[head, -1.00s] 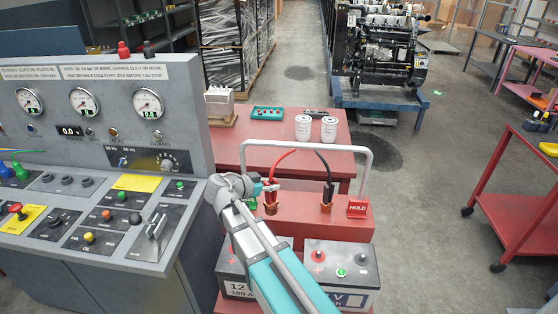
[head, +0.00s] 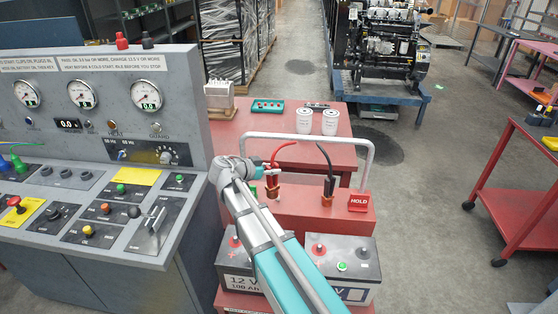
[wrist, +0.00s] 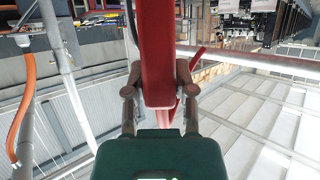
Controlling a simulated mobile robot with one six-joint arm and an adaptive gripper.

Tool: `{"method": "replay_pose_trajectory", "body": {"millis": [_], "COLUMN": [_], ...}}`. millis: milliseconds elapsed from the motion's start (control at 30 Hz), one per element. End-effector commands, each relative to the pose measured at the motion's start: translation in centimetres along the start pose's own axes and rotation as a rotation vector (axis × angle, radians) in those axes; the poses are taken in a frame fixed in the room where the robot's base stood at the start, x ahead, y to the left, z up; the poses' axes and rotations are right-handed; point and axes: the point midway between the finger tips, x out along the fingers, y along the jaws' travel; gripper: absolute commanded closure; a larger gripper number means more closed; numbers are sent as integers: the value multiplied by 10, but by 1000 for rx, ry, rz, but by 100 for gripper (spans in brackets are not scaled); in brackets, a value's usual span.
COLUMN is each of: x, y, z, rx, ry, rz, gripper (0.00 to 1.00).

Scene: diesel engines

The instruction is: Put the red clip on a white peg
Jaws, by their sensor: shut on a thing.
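The red clip (head: 272,178), on a red cable, is at the left end of the red cart's raised ledge, above a copper-coloured base. My gripper (head: 260,172) reaches it from the left and is shut on it. In the wrist view the red clip (wrist: 158,60) sits between the two fingers, and its far end is hidden. I cannot tell whether the clip still touches the base below. I cannot make out a white peg in either view.
A black clip (head: 328,184) stands to the right, beside the red HOLD block (head: 359,202). A grey handle rail (head: 310,137) arches behind. Two batteries (head: 342,268) are in front. The grey control console (head: 110,140) is close on the left. White canisters (head: 304,120) stand on the red table behind.

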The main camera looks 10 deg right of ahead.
Motion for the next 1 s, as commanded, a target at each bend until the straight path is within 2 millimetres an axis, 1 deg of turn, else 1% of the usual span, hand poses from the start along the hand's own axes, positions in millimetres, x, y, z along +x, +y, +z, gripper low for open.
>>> {"method": "replay_pose_trajectory", "body": {"millis": [33,200,300,400,533,1000], "x": [12,44,59,69,74,75], "y": [-16,-46,-58,-66,-69,-68], "z": [2,1,-1,-2,-4,-3], "rx": [5,18,25,29,32,32], "ry": [2,3,4,5,5,5], "rz": [10,38,52,60,65,66], "gripper": [100,100,100,100,100,100]}}
